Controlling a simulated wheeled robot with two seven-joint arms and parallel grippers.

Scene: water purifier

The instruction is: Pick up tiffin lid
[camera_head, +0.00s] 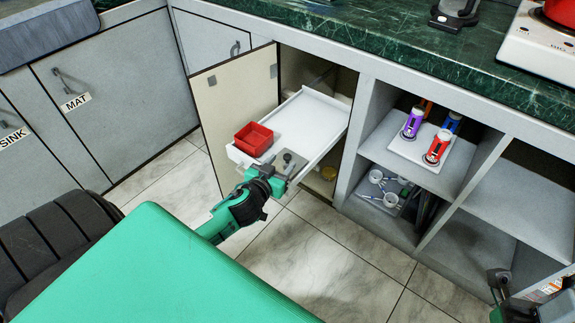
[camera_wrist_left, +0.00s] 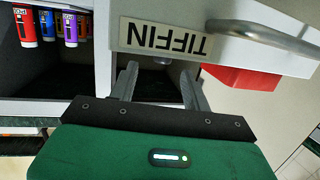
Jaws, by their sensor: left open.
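A red square container (camera_head: 254,139) with a raised rim sits on the white pulled-out drawer (camera_head: 312,122). I cannot tell its lid apart from its body. Its red side also shows in the left wrist view (camera_wrist_left: 242,77). My left gripper (camera_head: 287,162) is at the drawer's front end, right of the red container and apart from it. In the left wrist view its two fingers (camera_wrist_left: 158,82) are spread and empty, near the drawer front with its upside-down TIFFIN label (camera_wrist_left: 163,38). My right arm shows at the lower right; its gripper's jaws are unclear (camera_head: 500,284).
An open cabinet door (camera_head: 225,105) stands left of the drawer. A metal handle (camera_wrist_left: 265,32) sticks out beside the label. Open shelves at the right hold coloured cylinders (camera_head: 438,146) and cups (camera_head: 376,176). The tiled floor (camera_head: 310,255) in front is clear.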

